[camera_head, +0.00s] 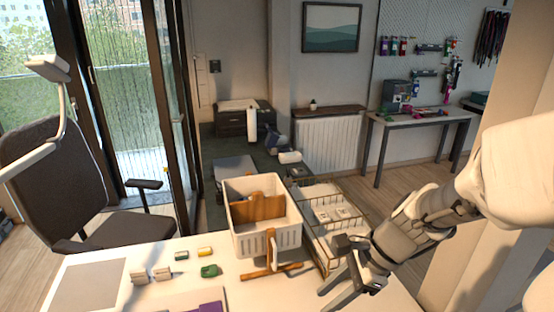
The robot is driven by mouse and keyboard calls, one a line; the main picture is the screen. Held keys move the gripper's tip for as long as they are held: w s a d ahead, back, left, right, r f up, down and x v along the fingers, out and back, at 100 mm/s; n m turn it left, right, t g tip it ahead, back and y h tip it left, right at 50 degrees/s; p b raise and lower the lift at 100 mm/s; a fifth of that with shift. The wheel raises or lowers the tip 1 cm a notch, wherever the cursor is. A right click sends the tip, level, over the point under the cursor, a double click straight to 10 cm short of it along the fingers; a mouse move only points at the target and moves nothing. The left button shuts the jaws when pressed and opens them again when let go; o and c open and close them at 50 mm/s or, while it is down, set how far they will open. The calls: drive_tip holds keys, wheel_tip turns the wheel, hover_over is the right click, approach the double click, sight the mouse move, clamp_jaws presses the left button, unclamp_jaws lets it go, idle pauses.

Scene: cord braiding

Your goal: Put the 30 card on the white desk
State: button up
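The white desk (245,292) fills the bottom of the head view. No card with a readable 30 shows. Small pale pieces (342,213) lie in a wire basket (322,240) right of the white crate; I cannot tell whether they are cards. My gripper (334,297) reaches in from the right, low over the desk's right part, in front of the basket. Its two dark fingers point down-left and look apart, with nothing visible between them.
A white crate (268,245) with brown dividers stands at the desk's back edge, with a brown wooden stand (270,271) before it. Small yellow and green items (209,271), pale blocks (162,274), a grey mat (88,286) and a purple item (212,307) lie left. A chair (75,175) stands behind left.

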drive_tip(key=s+d+r+n+t+h, duration=0.2)
drive_tip(key=s+r+n+h, duration=0.1)
drive_tip(key=n, duration=0.5)
drive_tip(key=s+d+r+n+t+h, duration=0.2)
drive_tip(key=s+r+n, duration=0.3)
drive_tip(key=r+n, duration=0.3)
drive_tip(key=shift+s+d+r+n+t+h, duration=0.15)
drive_tip(key=shift+s+r+n+t+h, duration=0.2)
drive_tip(key=shift+n+h, duration=0.2)
drive_tip(key=shift+w, duration=0.15)
